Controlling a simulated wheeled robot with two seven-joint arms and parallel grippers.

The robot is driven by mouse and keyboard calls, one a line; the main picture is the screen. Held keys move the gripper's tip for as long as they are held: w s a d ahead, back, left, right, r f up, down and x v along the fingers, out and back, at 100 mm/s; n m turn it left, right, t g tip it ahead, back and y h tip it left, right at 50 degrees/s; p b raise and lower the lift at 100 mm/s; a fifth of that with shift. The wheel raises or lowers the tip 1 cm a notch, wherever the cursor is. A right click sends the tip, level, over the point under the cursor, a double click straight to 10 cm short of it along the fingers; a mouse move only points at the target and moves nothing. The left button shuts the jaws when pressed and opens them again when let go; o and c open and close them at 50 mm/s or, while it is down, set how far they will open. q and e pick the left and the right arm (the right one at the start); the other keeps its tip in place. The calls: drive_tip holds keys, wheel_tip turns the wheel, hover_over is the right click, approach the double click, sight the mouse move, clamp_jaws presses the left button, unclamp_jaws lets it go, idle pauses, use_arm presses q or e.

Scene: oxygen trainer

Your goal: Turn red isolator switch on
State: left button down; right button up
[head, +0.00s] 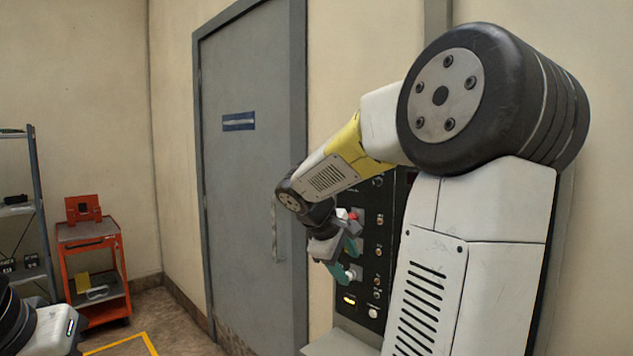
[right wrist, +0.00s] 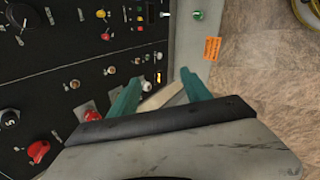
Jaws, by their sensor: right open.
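The black control panel (head: 378,235) stands to the right of the grey door, mostly behind my right arm. My right gripper (head: 348,259) has teal fingers and is in front of the panel, open. In the right wrist view its fingers (right wrist: 160,92) are spread, with nothing clearly held between them. That view shows a red knob (right wrist: 38,150) at lower left and a second red part (right wrist: 89,112) partly covered by the gripper body. I cannot tell which is the isolator switch or how it is set. A red spot (head: 342,213) shows just above the gripper in the head view.
The panel carries other knobs, switches and a lit amber indicator (head: 349,300). A pale ledge (head: 340,345) juts out below it. A grey door (head: 245,170), an orange trolley (head: 95,260) and a shelf rack (head: 35,210) stand to the left. Part of my left arm shows at lower left.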

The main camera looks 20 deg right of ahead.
drive_tip(key=w+d+r+n+t+h, duration=0.1)
drive_tip(key=w+r+n+t+h, duration=0.35)
drive_tip(key=w+r+h, duration=0.85)
drive_tip(key=w+d+r+n+g+y, duration=0.1)
drive_tip(key=w+d+r+y, duration=0.2)
drive_tip(key=w+d, duration=0.2)
drive_tip(key=shift+w+d, duration=0.15)
drive_tip(key=shift+d, duration=1.1)
drive_tip(key=shift+n, duration=0.25)
clamp_jaws()
